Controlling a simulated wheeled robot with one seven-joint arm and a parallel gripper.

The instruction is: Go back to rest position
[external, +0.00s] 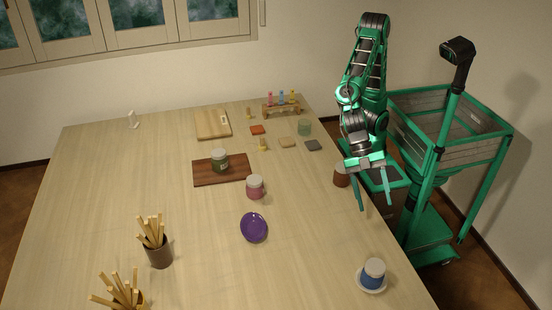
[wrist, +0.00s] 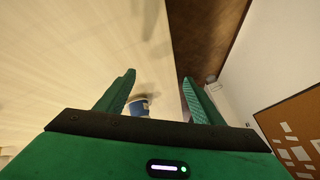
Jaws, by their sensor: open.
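My gripper (external: 375,207) is open and empty, with its two green fingers spread and pointing down near the right edge of the table (external: 310,260). In the wrist view my gripper (wrist: 159,77) has nothing between its fingers, and the table edge runs between them. A blue jar with a pale lid (external: 374,268) stands on a white saucer (external: 362,284) at the front right, apart from my gripper. Part of a blue jar (wrist: 139,108) also shows in the wrist view, partly hidden by the gripper body.
A pink jar (external: 255,190), a purple plate (external: 254,228) and a green jar on a dark board (external: 206,175) stand further left.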

